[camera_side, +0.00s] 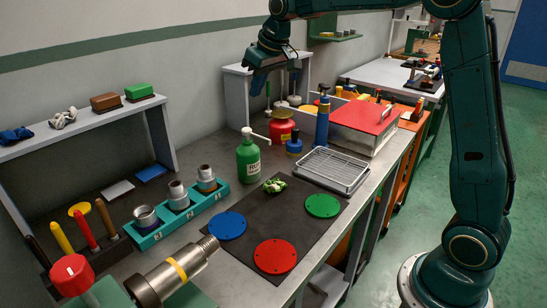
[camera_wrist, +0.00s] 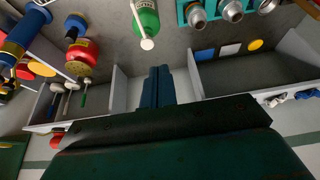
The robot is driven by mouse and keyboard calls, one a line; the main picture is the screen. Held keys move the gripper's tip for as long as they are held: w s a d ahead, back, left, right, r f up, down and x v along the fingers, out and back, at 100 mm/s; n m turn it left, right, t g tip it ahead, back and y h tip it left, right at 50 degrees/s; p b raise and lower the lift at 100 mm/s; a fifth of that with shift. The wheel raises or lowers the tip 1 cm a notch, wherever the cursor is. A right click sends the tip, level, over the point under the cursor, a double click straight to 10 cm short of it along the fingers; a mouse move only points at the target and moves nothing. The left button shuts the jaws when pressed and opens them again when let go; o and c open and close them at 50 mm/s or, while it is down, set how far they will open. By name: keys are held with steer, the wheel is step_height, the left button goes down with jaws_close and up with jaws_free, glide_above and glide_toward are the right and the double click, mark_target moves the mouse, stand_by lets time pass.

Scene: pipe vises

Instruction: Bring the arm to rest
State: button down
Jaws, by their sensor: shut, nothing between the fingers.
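My gripper (camera_side: 261,84) is dark teal and hangs above the back of the bench in the side view, near the top of a grey shelf box. In the wrist view my gripper's fingers (camera_wrist: 158,72) are together with nothing between them. My arm arches over the bench from its base at the right. The gripper is apart from the objects below it.
A green bottle (camera_side: 248,160), red canister (camera_side: 282,128) and blue torch (camera_side: 322,122) stand on the bench. A dark mat (camera_side: 253,227) holds coloured discs. A wire tray (camera_side: 334,168), red-lidded box (camera_side: 364,117), teal socket rack (camera_side: 155,233) and clamped pipe (camera_side: 160,280) are around it.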

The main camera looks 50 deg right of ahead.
steer(key=s+a+r, duration=0.3)
steer(key=s, duration=0.6)
steer(key=s+a+f, duration=0.2)
steer(key=s+f, duration=0.1)
steer(key=s, duration=0.9)
steer(key=s+a+f, duration=0.1)
steer(key=s+f, duration=0.2)
steer(key=s, duration=1)
steer(key=shift+s+a+f+t, duration=0.25)
steer(key=shift+s+a+t, duration=0.05)
steer(key=shift+a+t, duration=0.1)
